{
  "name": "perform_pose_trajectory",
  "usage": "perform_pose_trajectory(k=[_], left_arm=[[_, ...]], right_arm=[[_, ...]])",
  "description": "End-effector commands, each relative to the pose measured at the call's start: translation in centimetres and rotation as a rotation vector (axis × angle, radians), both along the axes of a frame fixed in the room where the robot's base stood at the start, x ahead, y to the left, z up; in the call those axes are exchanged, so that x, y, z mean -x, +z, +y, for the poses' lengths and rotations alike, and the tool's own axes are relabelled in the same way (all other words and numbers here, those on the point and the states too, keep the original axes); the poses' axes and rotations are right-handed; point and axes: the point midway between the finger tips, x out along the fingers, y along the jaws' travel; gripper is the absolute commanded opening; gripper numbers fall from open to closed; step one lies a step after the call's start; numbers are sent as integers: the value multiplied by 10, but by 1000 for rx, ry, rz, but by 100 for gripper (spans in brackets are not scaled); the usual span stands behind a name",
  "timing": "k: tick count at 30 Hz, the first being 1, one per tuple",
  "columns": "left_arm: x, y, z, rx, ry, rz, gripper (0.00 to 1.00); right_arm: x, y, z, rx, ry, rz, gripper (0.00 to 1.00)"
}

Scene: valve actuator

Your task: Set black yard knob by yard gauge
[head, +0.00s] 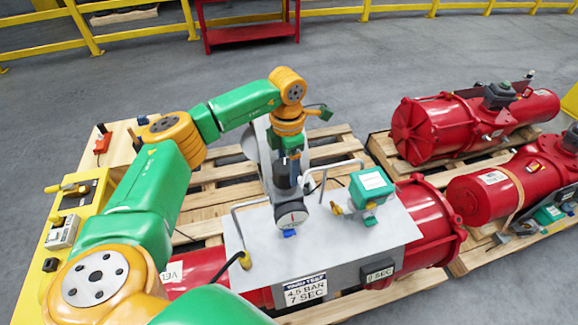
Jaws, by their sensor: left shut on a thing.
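The black yard knob (282,181) stands above the yard gauge on the grey metal plate (395,232), and my gripper partly covers it. My left gripper (286,165) points down from above and is shut on the knob. The yard gauge (291,215) is a round white dial just below the knob, with a small blue part under it. Its needle is too small to read. A sign (305,290) on the plate's front edge reads 4.5 BAR 7 SEC. A small display (379,273) to its right appears to read 0 SEC. My right gripper is not in view.
A teal-topped box (371,185) with brass fittings stands right of the gauge. Bent grey tubes rise on both sides. A red actuator (428,222) lies under the plate on a wooden pallet. More red actuators (455,125) lie right. A yellow-edged bench (68,215) stands left.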

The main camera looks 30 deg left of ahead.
Motion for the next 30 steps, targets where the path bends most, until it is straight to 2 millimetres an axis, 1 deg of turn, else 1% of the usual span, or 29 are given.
perform_pose_trajectory(k=[6, 12, 29, 30], left_arm=[[0, -1, 1, -3, 121, 3, 17], [0, -1, 1, -3, 187, 4, 17], [1, -2, 1, -2, 217, 7, 17], [1, -2, 1, -2, 217, 7, 76]], right_arm=[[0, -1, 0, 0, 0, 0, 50], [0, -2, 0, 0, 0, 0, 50], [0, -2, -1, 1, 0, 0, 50], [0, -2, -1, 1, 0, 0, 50]])
